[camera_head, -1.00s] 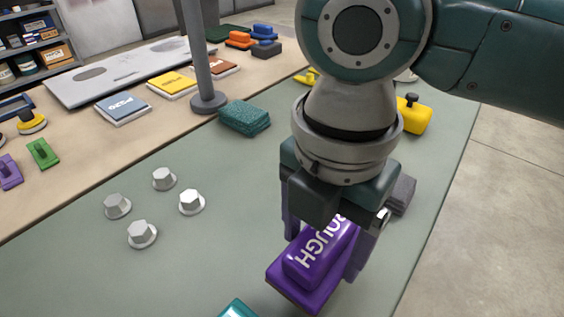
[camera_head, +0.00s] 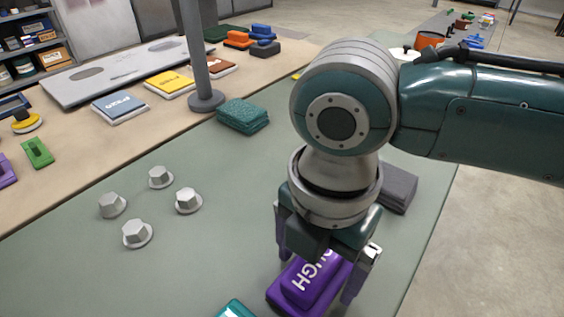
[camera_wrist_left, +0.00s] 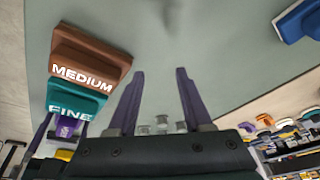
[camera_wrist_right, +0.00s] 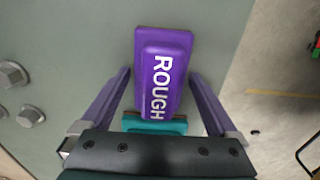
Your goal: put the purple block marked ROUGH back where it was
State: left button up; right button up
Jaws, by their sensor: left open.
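The purple block marked ROUGH (camera_head: 312,283) lies on the grey-green mat near the front. It also shows in the right wrist view (camera_wrist_right: 163,75), between the spread fingers of my right gripper (camera_wrist_right: 160,72). Small gaps show beside the block there, so the gripper looks open around it. In the head view my right gripper (camera_head: 318,265) straddles the block from above. The teal block marked FINE (camera_wrist_left: 75,105) sits between the purple block and the brown block marked MEDIUM (camera_wrist_left: 90,58). My left gripper (camera_wrist_left: 160,70) is open and empty above the mat, outside the head view.
Several grey hex pegs (camera_head: 135,233) stand on the mat to the left. A teal textured pad stack (camera_head: 243,116) and a grey post (camera_head: 203,80) are farther back. The mat between pegs and gripper is clear.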

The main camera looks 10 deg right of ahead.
jog(key=shift+o, duration=0.2)
pick_arm(q)
jog(key=shift+r, duration=0.2)
pick_arm(e)
jog(key=shift+r, duration=0.3)
notch_tip(320, 180, up, 12)
jog(key=p, duration=0.3)
jog(key=s+a+f+m+t+y, duration=0.2)
jog(key=s+a+f+m+y, duration=0.25)
jog(key=m, duration=0.55)
pick_arm(q)
notch_tip(320, 180, up, 2)
jog(key=shift+d+r, duration=0.1)
pick_arm(e)
jog(key=s+d+m+h, duration=0.2)
jog(key=s+d+m, duration=0.2)
jog(key=d+m, duration=0.3)
jog(key=s+d+f+m+t+h, duration=0.1)
jog(key=s+d+m+h, duration=0.1)
jog(key=d+m, duration=0.4)
jog(key=shift+s+d+m+t, duration=0.3)
jog(key=shift+s+d+m, duration=0.1)
jog(key=shift+s, duration=0.5)
jog(key=shift+f, duration=0.1)
